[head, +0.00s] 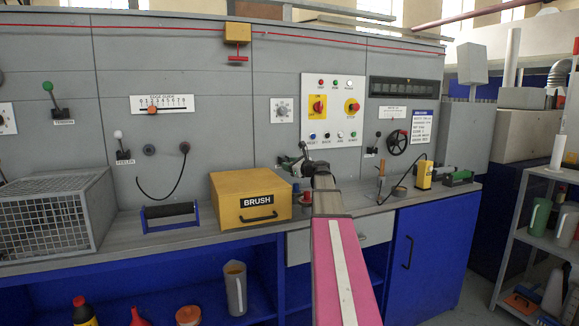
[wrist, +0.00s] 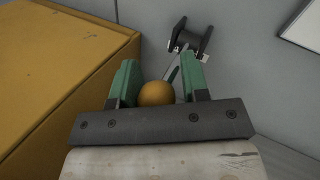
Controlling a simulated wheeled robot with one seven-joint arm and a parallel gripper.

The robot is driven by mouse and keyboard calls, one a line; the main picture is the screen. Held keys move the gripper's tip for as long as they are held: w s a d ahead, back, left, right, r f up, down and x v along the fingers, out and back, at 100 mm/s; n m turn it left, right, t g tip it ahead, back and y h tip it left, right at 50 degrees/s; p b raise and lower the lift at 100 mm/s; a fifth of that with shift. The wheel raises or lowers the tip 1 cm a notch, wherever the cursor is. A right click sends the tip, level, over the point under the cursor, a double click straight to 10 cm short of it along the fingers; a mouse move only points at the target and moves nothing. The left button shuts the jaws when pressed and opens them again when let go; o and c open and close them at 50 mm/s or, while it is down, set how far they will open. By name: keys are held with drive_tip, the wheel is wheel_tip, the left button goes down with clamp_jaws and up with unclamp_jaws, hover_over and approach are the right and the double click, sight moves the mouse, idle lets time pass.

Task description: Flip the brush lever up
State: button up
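A lever with an orange-yellow ball knob (wrist: 157,94) stands out from a black bracket (wrist: 190,37) on the grey panel, just right of a yellow box in the wrist view. Its thin shaft shows partly beyond the knob. My gripper (wrist: 160,84) has two green fingers apart, one on each side of the knob. A small gap shows on the right; contact on the left cannot be told. In the head view my gripper (head: 291,162) is at the panel above the box's right end, and my arm hides most of the lever.
The yellow box (head: 235,203) labelled BRUSH stands on the counter close left of my gripper. A control panel (head: 313,90) with buttons is above right. Other levers sit on the wall: a green-knobbed one (head: 48,88) and a pale-knobbed one (head: 118,135). A yellow block (head: 424,175) stands further right.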

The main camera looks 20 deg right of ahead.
drive_tip(key=shift+s+a, duration=0.1)
drive_tip(key=shift+a, duration=0.1)
clamp_jaws()
drive_tip(key=shift+g, duration=0.3)
drive_tip(key=shift+w+a+r+m+g+h, duration=0.1)
drive_tip(key=shift+w+r+m+g+h, duration=0.3)
drive_tip(key=shift+w+r+g, duration=0.65)
drive_tip(key=shift+w+a+r+m+g+h, duration=0.1)
drive_tip(key=shift+w+r+m+g+h, duration=0.35)
drive_tip(key=shift+r+g, duration=1.05)
drive_tip(key=shift+w+r+m+g+h, duration=0.15)
drive_tip(key=shift+w+r+m+g, duration=0.4)
drive_tip(key=shift+w+r+g, duration=0.7)
drive_tip(key=shift+s+f, duration=0.1)
drive_tip(key=shift+s, duration=0.15)
drive_tip(key=o, duration=0.6)
unclamp_jaws()
drive_tip(key=shift+w+a, duration=0.1)
